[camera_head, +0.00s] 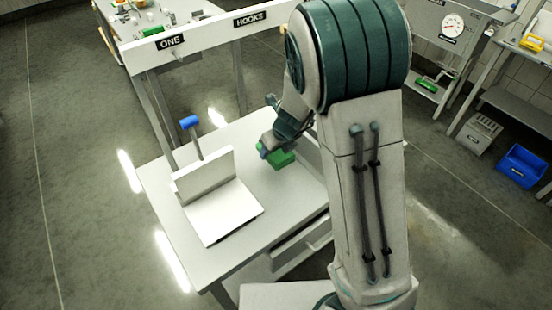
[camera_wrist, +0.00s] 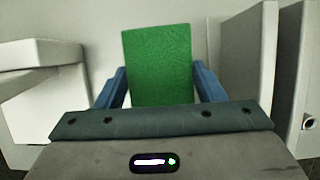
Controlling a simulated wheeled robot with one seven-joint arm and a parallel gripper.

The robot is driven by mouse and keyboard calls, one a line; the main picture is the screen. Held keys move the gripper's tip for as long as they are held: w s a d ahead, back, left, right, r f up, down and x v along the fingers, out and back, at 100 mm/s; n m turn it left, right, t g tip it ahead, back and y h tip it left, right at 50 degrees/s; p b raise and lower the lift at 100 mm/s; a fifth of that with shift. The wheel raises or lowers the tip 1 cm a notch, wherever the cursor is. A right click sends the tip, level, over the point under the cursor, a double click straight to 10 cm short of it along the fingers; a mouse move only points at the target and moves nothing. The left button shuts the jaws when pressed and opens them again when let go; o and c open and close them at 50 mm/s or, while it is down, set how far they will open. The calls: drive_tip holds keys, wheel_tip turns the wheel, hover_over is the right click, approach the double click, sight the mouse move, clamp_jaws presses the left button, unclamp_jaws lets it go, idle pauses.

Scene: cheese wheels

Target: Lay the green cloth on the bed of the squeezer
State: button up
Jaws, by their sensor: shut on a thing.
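The green cloth (camera_head: 282,156) is at my gripper (camera_head: 266,151), over the right part of the white table. In the wrist view the cloth (camera_wrist: 158,62) looks like a flat folded rectangle between the two blue fingers of my gripper (camera_wrist: 160,88), which is shut on it. I cannot tell whether the cloth touches the table. The squeezer (camera_head: 218,190) stands to the left on the same table, with a flat white bed (camera_head: 222,214), an upright white plate behind it and a lever with a blue knob (camera_head: 189,122). My gripper is apart from the squeezer.
The white table (camera_head: 262,245) has bare room in front of and around the squeezer. A white frame with signs ONE (camera_head: 170,42) and HOOKE (camera_head: 249,19) rises behind. A blue bin (camera_head: 521,165) stands far right. In the wrist view, pale upright panels (camera_wrist: 247,62) stand right of the cloth.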

sight(276, 159)
wheel_tip(276, 159, down, 5)
drive_tip(key=shift+f+b, duration=0.15)
drive_tip(key=shift+b, duration=0.9)
drive_tip(key=o, duration=0.9)
drive_tip(key=shift+o, duration=0.2)
